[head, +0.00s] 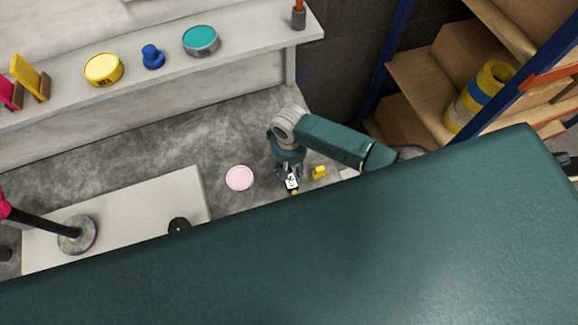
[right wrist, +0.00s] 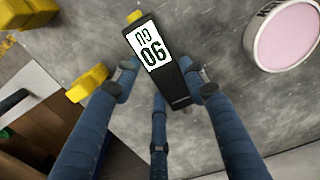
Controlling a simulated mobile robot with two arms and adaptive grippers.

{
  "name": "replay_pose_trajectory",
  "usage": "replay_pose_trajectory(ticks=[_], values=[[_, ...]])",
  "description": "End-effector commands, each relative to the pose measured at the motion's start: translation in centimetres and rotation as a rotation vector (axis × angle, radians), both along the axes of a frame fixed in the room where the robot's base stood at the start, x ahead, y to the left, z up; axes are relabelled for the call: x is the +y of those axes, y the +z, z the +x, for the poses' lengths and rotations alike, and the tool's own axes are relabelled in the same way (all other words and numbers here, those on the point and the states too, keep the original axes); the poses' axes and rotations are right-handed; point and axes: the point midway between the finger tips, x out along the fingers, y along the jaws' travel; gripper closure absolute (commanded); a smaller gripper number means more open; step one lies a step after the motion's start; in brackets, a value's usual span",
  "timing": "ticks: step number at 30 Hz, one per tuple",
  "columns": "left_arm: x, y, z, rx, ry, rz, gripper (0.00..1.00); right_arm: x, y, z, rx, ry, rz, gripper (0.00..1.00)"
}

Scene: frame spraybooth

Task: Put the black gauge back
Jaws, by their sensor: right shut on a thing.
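The black gauge (right wrist: 172,82) has a white face with dark digits and a small yellow part at its far end. My right gripper (right wrist: 160,84) is shut on it, with blue fingers on both sides of its body. In the head view the gauge (head: 292,182) shows small at the tip of my right gripper (head: 288,174), over the grey surface. I cannot tell whether the gauge touches the surface. My left gripper is not in view.
A pink-topped round tin (head: 239,178) and a yellow piece (head: 319,173) flank my right gripper. A pale board (head: 130,217) holds a black round piece (head: 179,225) and a stand base (head: 78,235). A shelf (head: 240,48) behind bears tins and a blue knob (head: 152,57).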

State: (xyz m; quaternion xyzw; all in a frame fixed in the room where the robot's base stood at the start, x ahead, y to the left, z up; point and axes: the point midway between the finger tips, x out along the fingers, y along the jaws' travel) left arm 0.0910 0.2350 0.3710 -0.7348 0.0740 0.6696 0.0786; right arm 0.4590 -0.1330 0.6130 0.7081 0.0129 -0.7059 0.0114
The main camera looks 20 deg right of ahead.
Motion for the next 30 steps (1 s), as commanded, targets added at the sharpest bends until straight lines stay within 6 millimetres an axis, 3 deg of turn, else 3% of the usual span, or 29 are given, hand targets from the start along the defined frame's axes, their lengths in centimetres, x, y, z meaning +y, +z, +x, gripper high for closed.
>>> replay_pose_trajectory(ticks=[15, 16, 19, 30], values=[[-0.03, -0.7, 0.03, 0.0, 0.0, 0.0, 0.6, 0.05, -1.09, 0.03, -0.001, 0.0, 0.001, 0.88], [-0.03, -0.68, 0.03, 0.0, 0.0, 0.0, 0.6, 0.05, -1.07, 0.04, -0.001, 0.0, 0.001, 0.56], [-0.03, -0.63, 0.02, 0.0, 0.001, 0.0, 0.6, 0.04, -1.02, 0.03, -0.001, 0.0, 0.001, 0.36], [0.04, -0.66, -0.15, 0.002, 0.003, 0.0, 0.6, -0.01, -0.67, 0.0, 0.0, 0.0, 0.0, 0.36]])
